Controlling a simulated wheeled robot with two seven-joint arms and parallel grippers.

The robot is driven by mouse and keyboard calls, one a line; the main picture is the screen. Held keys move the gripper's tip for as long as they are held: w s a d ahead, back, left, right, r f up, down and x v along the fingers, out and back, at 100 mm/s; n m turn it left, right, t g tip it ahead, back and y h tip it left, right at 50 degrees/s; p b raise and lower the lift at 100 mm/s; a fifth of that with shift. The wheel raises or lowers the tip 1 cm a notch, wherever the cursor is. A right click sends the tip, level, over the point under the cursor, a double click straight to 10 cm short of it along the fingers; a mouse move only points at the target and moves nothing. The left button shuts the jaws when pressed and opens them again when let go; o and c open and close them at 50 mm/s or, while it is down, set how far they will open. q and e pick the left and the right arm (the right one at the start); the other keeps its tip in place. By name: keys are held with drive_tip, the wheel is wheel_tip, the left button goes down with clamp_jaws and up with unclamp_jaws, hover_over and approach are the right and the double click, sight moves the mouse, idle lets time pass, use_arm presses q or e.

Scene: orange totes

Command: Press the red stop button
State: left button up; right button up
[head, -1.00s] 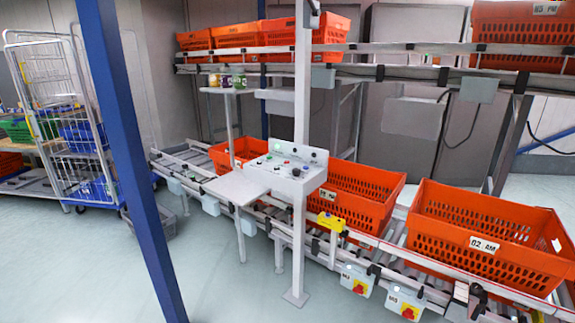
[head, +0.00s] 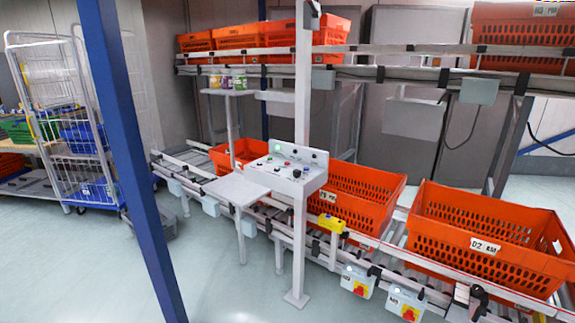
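A grey control panel (head: 285,171) stands on a post beside the conveyor, near the middle of the head view. It carries a green light and several small buttons and knobs. A yellow box (head: 331,223) sits on the conveyor rail below the panel. Two grey boxes with red and yellow rotary switches, one left (head: 359,289) and one right (head: 408,313), hang lower down. Neither of my grippers is in view.
Orange totes (head: 350,196) stand on the lower conveyor, and more (head: 318,32) on the upper one. A blue post (head: 127,160) rises at the front left. A wire cage trolley (head: 65,120) stands at the far left. The floor (head: 215,270) in front is clear.

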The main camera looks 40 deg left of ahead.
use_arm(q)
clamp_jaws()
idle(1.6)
